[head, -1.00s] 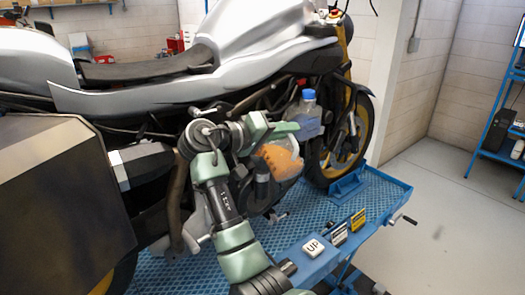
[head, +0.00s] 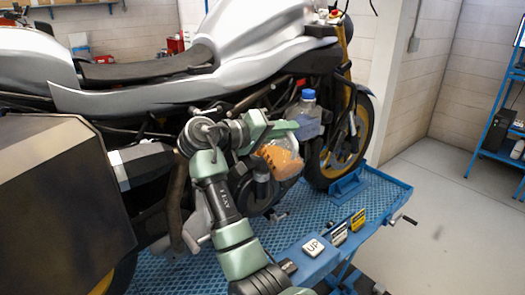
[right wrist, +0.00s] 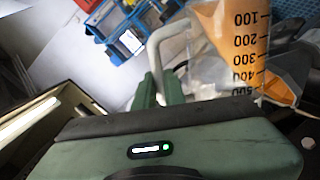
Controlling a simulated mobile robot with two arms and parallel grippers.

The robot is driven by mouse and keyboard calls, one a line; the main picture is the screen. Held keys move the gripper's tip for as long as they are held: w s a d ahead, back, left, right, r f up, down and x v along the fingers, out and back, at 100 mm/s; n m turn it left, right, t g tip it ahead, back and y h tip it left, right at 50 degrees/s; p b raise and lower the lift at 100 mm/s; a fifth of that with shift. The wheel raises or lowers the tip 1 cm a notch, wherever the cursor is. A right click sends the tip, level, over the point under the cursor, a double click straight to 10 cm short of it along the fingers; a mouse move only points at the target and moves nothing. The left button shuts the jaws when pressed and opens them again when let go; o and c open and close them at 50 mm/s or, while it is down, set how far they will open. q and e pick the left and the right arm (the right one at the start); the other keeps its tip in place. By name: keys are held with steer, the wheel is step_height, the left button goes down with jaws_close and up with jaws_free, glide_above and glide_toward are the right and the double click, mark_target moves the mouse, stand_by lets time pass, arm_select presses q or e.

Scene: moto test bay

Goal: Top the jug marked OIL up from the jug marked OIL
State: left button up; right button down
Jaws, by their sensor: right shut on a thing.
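My right gripper (head: 268,133) is shut on a clear jug (head: 284,160) with orange liquid, held in front of the motorcycle's lower side. The jug looks tilted, its liquid lying slantwise. In the right wrist view the jug (right wrist: 236,35) shows black marks from 100 to 500 and a pale handle. Another orange patch (right wrist: 285,88) lies beside it there; I cannot tell whether it is a second jug. I can read no OIL mark, and no other jug is clear in the head view. My left gripper is not in view.
A blue-capped bottle (head: 308,104) stands just behind the jug. A dark angular case (head: 60,200) fills the left. The floor at right (head: 450,220) is clear.

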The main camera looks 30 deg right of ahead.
mark_target(294, 163)
steer(key=shift+w+r+n+g, duration=0.3)
steer(key=shift+w+r+n, duration=0.6)
steer(key=shift+w+r, duration=0.15)
stand_by(4.4)
